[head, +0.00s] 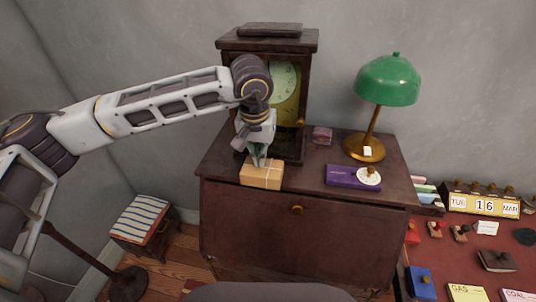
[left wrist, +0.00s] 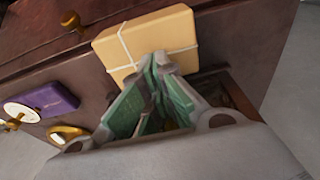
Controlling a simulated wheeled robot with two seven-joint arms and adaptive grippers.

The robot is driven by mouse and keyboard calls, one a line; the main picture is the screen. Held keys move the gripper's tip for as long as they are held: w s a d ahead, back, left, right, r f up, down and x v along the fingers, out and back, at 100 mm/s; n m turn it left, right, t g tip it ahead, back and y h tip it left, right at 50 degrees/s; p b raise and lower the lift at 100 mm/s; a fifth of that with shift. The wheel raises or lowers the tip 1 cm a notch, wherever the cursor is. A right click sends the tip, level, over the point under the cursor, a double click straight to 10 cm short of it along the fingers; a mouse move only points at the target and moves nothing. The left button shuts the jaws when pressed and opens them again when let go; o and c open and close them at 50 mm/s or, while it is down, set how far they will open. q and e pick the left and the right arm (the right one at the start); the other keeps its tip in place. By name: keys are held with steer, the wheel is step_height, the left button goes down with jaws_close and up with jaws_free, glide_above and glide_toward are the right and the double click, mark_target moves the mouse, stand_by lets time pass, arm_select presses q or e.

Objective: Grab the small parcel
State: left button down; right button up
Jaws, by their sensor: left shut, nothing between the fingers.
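The small parcel (head: 261,175) is a tan box tied with white string, lying on the front left part of the dark wooden cabinet top. It also shows in the left wrist view (left wrist: 146,42), just beyond the fingertips. My left gripper (head: 259,163) points down at the parcel's back edge in the head view, its fingers closed together and empty. In the left wrist view its green-padded fingers (left wrist: 155,65) meet in front of the parcel and overlap it in the picture; I cannot tell whether they touch it. My right gripper is not in view.
A tall clock (head: 285,85) stands behind the gripper. A purple box (head: 340,176), a small dark pink box (head: 322,135) and a green lamp (head: 387,82) stand to the right on the cabinet (head: 250,215). A striped stool (head: 140,218) is on the floor at left.

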mark_target(260, 169)
arm_select(q)
steer(key=shift+r, duration=0.15)
steer(key=shift+d+r, duration=0.1)
steer(key=shift+r, duration=0.6)
step_height(260, 169, up, 10)
steer(key=s, duration=0.2)
steer(key=shift+a+r, duration=0.2)
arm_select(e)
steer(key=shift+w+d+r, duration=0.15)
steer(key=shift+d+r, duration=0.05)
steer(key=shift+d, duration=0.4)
